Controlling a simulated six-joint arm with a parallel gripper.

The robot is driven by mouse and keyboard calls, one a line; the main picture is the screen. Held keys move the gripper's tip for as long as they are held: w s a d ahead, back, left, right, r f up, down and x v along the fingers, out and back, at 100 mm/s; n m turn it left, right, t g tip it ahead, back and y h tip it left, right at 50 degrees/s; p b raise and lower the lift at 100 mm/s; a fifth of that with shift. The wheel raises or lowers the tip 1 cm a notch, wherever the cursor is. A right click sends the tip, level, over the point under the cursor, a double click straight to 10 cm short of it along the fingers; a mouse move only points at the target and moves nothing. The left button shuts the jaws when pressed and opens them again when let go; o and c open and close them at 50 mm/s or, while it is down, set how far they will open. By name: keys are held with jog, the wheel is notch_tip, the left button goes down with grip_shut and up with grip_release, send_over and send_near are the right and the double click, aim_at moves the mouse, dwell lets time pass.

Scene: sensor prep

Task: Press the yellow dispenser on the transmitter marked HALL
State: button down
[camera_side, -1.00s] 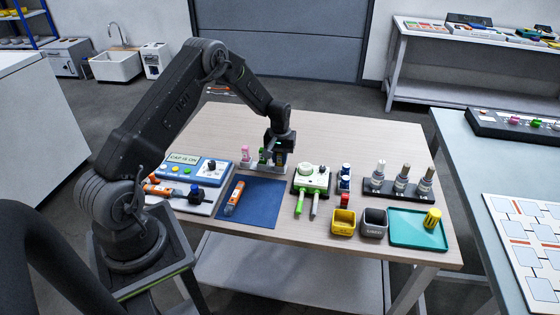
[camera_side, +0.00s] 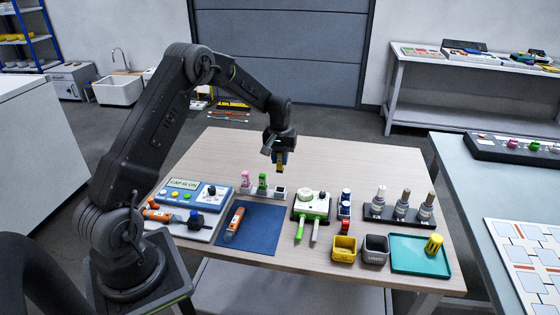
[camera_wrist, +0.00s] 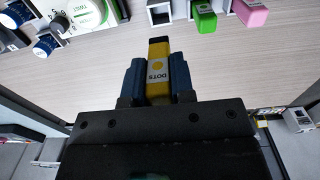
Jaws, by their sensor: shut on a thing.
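My gripper (camera_side: 280,156) is shut on the yellow dispenser (camera_side: 281,168) and holds it in the air above the back of the table. In the wrist view the yellow dispenser (camera_wrist: 158,72) sits between the two blue fingers and reads DOTS. The white rack (camera_side: 254,195) below has a pink dispenser (camera_side: 245,178), a green dispenser (camera_side: 263,181) and an empty slot at its right. An orange and white pen-shaped device (camera_side: 234,222) lies on the blue mat (camera_side: 262,238). A similar orange device (camera_side: 158,215) lies on the left tray. I cannot read HALL on either.
A blue panel (camera_side: 188,194) at the left reads CAP IS ON. Right of the mat are a white and green device (camera_side: 311,206), bottles on a dark stand (camera_side: 373,212), yellow (camera_side: 344,250) and grey (camera_side: 375,252) bins and a teal tray (camera_side: 408,262). The back of the table is clear.

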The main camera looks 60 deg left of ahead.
jog(key=c, duration=1.5)
grip_release()
jog(key=shift+c, duration=1.1)
send_over(302, 205)
jog(key=shift+s+f, duration=0.1)
jog(key=shift+f, duration=1.9)
jog(key=shift+f, duration=1)
jog(key=shift+r, duration=0.1)
notch_tip(302, 205, up, 8)
